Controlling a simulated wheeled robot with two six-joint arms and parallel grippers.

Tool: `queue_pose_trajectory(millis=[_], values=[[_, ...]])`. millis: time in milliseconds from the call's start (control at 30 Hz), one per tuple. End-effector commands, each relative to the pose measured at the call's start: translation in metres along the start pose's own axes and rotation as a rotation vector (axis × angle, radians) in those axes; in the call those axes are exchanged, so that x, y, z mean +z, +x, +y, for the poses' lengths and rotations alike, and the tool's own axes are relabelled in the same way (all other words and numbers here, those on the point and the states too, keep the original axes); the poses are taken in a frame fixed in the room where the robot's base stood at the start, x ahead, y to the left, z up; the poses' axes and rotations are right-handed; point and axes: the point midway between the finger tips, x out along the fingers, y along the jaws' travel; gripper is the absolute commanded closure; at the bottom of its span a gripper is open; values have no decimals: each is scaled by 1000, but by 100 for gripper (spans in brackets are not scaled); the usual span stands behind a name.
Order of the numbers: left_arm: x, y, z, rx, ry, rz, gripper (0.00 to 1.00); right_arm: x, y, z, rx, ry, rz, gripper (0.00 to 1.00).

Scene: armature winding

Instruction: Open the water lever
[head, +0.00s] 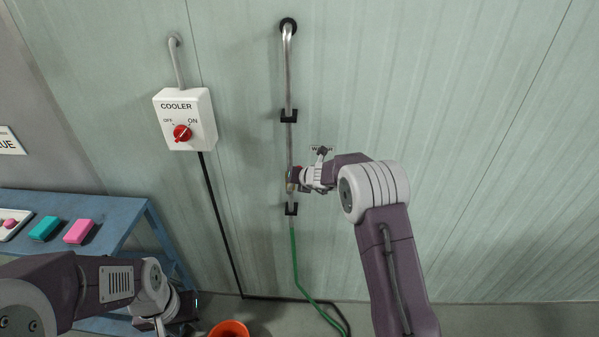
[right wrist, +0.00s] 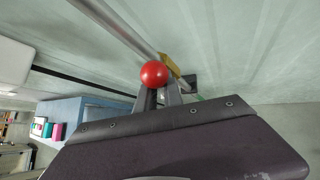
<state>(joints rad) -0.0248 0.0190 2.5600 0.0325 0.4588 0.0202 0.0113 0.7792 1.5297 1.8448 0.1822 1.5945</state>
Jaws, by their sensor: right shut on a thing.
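The water lever shows in the right wrist view as a red ball knob (right wrist: 154,74) beside a brass valve body (right wrist: 172,66) on a metal pipe. In the head view the brass valve (head: 290,187) sits on the upright pipe (head: 288,75), partly hidden by my right gripper (head: 297,178). The right gripper's fingers (right wrist: 158,96) are shut on the lever just below the red knob. My left gripper (head: 165,322) hangs low at the left, away from the pipe; its fingertips are not clear.
A white cooler box (head: 187,120) with a red dial (head: 182,133) is on the wall to the left. A blue table (head: 120,214) holds teal (head: 44,228) and pink (head: 78,231) blocks. A green hose (head: 296,265) runs down the wall; an orange bucket (head: 229,329) stands below.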

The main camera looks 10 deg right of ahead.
Motion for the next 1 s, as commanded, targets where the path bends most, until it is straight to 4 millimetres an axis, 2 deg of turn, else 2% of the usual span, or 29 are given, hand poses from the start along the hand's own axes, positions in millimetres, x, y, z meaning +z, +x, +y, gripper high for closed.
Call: queue_pose_trajectory(millis=[33,433,700,1000], values=[[-2,-18,0,0,0,0,64,18,-9,9,-22,-22,-13,100],[-8,-77,2,0,0,0,64,18,-3,25,-197,-194,35,100],[-10,-93,2,0,0,0,64,15,2,28,-245,-244,46,100],[-10,-94,2,0,0,0,64,13,3,27,-255,-255,48,100]])
